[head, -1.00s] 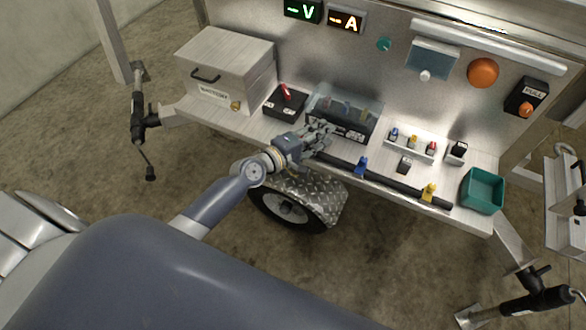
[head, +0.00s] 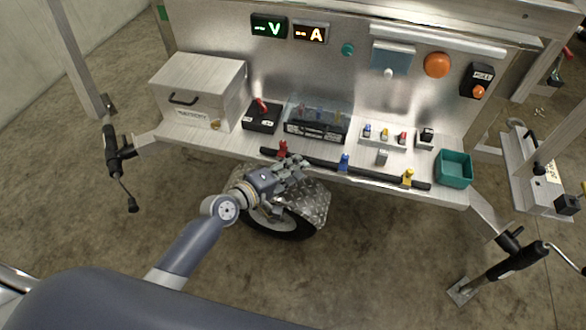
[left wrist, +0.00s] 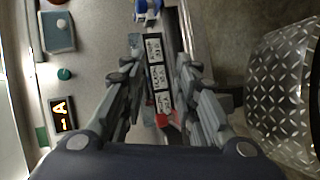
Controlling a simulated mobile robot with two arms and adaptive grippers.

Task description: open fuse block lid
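The fuse block (head: 316,131) is a black base with white labels on its front, standing on the trailer's shelf. Its clear lid (head: 333,106) is see-through, with red, yellow and blue fuses showing through it. The lid's exact angle is hard to tell. My left gripper (head: 300,164) is in front of and below the block, near the shelf's front edge, apart from the lid. In the left wrist view its fingers (left wrist: 160,88) are spread with nothing held, and a black strip with white labels (left wrist: 156,75) shows between them. My right gripper is out of view.
A black bar (head: 375,172) with red (head: 283,148), blue (head: 344,161) and yellow (head: 408,177) clamps runs along the shelf front. A red-switch box (head: 262,116) and metal case (head: 200,92) stand left. A small fuse tray (head: 388,134) and teal bin (head: 454,168) stand right.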

